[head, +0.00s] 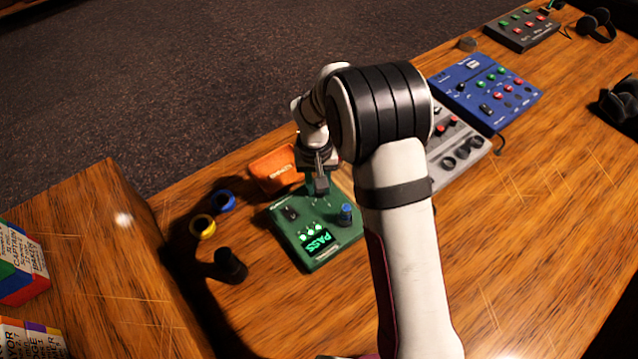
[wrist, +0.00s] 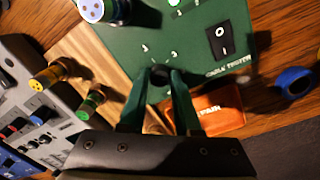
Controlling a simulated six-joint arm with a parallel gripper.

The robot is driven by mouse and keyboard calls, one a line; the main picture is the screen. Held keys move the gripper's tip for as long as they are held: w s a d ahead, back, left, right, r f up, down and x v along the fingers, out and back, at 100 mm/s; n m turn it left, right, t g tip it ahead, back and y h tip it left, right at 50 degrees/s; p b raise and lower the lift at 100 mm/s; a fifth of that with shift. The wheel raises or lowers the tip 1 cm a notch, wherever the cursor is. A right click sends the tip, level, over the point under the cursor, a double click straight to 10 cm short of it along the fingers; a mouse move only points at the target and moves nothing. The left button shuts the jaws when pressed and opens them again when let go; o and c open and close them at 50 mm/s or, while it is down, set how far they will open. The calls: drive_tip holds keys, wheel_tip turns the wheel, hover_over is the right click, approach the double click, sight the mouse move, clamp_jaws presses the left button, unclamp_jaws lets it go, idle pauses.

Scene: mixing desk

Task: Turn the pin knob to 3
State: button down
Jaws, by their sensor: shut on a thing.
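The green tester box (head: 335,245) lies on the desk, with a lit screen reading PASS (head: 317,241), a rocker switch (head: 290,214) and a blue-topped fitting (head: 345,214). In the wrist view the box's green face (wrist: 180,15) fills the top, with pale marks near the knob. The dark pin knob (wrist: 160,74) stands near the box's edge, between my fingertips. My gripper (wrist: 159,82) is shut on the knob, pointing down. In the head view my gripper (head: 320,188) is over the far part of the box and hides the knob. I cannot read the knob's setting.
The front right desk is clear.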

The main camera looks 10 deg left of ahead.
drive_tip(key=shift+m, duration=0.6)
drive_tip(key=c, duration=0.6)
unclamp_jaws()
drive_tip(key=r, duration=1.5)
drive_tip(key=shift+a+r, duration=0.4)
